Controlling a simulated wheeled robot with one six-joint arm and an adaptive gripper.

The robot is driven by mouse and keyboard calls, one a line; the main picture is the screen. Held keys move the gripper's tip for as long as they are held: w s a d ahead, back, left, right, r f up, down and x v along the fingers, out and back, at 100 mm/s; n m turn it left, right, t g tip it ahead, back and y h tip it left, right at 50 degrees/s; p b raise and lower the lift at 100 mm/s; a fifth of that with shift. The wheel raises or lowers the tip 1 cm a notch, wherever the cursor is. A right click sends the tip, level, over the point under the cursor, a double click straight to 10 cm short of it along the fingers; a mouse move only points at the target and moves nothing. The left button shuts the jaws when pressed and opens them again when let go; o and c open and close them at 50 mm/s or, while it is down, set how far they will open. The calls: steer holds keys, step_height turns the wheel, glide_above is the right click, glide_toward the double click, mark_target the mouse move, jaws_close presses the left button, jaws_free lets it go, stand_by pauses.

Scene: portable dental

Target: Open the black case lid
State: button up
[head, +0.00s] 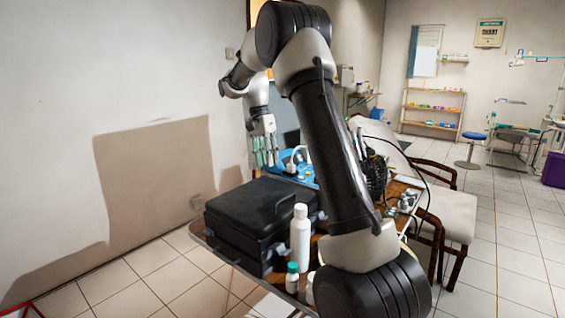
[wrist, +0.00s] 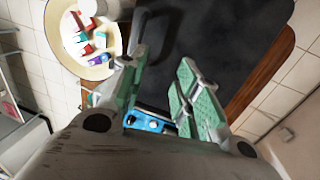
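The black case (head: 248,222) stands on the table with its lid down. Its dark top also shows in the wrist view (wrist: 225,38), upper right. My gripper (head: 265,162), with green finger pads, points down above the far side of the case in the head view. In the wrist view the two fingers of my gripper (wrist: 160,68) are apart with nothing held between them. A dark raised part of the case, perhaps a handle, shows by the left finger. I cannot tell whether the finger touches it. My arm hides part of the table.
A white bottle (head: 300,236) and a small green-capped bottle (head: 292,279) stand at the near right of the case. A blue device (head: 298,170) is behind it. A round bowl (wrist: 57,42) holds several coloured items. A wall is at the left.

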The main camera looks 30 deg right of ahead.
steer(key=shift+s+d+f, duration=0.15)
steer(key=shift+s+f, duration=0.35)
stand_by(0.3)
